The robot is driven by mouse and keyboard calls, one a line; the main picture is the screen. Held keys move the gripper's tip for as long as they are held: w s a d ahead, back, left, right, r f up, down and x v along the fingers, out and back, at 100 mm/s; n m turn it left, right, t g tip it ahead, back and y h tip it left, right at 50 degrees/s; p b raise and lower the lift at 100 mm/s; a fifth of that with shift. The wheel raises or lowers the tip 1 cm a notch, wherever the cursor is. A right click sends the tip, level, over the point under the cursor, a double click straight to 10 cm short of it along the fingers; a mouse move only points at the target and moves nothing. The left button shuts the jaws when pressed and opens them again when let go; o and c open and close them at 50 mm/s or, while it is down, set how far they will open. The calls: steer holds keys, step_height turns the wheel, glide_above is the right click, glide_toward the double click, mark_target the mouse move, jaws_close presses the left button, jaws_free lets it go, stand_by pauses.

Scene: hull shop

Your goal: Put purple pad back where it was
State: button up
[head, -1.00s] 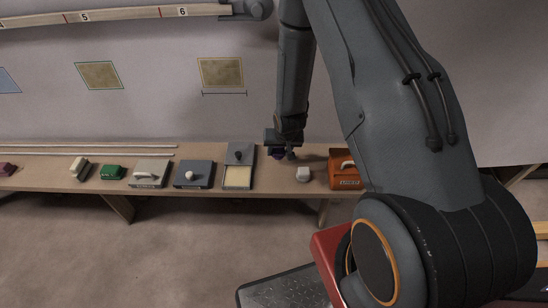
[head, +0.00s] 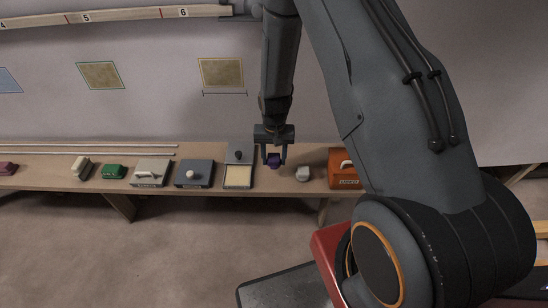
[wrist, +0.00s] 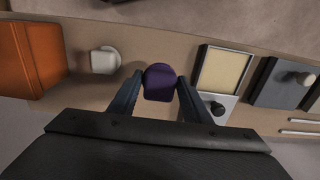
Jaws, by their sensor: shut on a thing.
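The purple pad (head: 273,160) is between the two fingers of my gripper (head: 274,158), over the bench between the grey tray with the cream insert and the white knob-like piece. In the wrist view the purple pad (wrist: 158,82) shows its rounded top between the fingertips of my gripper (wrist: 158,88). My gripper is shut on it. I cannot tell whether the pad touches the bench top.
The bench (head: 50,179) runs along the wall. A white piece (head: 303,173) and an orange box (head: 344,170) lie right of the gripper. The grey tray (head: 239,176), a dark box (head: 194,174), a light box (head: 150,171) and a green block (head: 113,171) lie left.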

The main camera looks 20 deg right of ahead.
steer(key=shift+f+b, duration=2.05)
steer(key=shift+f, duration=1.3)
steer(key=shift+f, duration=0.45)
steer(key=o, duration=1.1)
steer(key=shift+c, duration=0.2)
steer(key=shift+r, duration=0.15)
steer(key=shift+r+b, duration=1)
steer(key=shift+r, duration=2.75)
steer(key=shift+r, duration=0.1)
steer(key=s+r+n, duration=0.1)
steer(key=s+r, duration=0.7)
steer(key=r, duration=0.3)
steer(key=s+r+n, duration=0.2)
steer(key=s+r, duration=0.7)
steer(key=r, duration=0.2)
steer(key=shift+r+n+t, duration=0.25)
steer(key=shift+n+t, duration=0.05)
steer(key=shift+t, duration=0.1)
